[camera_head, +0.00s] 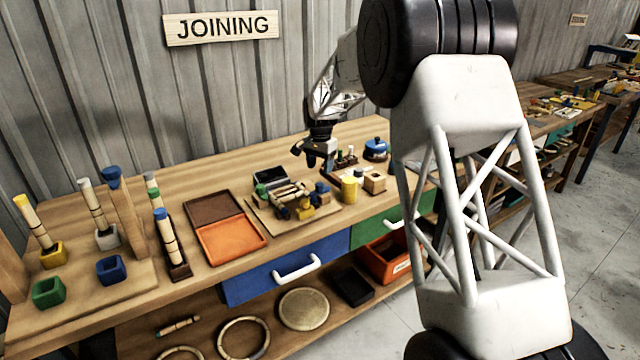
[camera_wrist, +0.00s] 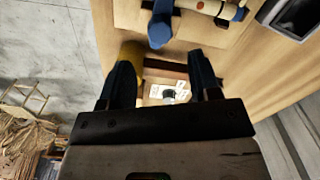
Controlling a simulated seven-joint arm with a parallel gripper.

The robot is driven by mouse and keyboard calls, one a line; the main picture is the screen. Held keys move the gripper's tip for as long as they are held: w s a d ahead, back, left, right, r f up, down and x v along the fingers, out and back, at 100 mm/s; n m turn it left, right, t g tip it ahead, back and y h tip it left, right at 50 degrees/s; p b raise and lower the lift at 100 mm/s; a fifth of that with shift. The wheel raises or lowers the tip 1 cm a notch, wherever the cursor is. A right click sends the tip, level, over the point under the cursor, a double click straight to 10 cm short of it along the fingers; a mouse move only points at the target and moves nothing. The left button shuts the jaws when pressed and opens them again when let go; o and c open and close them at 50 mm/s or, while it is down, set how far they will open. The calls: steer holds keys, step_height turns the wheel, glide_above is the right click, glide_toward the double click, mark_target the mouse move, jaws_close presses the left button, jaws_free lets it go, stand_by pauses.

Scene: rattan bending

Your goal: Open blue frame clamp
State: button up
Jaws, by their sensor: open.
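The blue frame clamp (camera_head: 322,193) stands at the right end of the wooden board with the light rattan pieces. In the wrist view a blue part, seemingly this clamp (camera_wrist: 160,26), shows at the top, beyond my fingertips and apart from them. My gripper (camera_head: 316,160) is above the back of the bench, behind and above the clamp. In the wrist view my gripper (camera_wrist: 161,65) is open, with nothing held between its two dark fingers. The clamp's jaws are too small to make out.
A yellow cylinder (camera_head: 349,189) and a small wooden block (camera_head: 374,182) stand right of the clamp. A blue lidded pot (camera_head: 376,149) is behind them. A yellow clamp (camera_head: 304,209) is close by on the left. An orange tray (camera_head: 231,243) lies further left.

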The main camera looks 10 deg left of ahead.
mark_target(320, 184)
steer(key=shift+f, duration=3.5)
steer(key=c, duration=0.9)
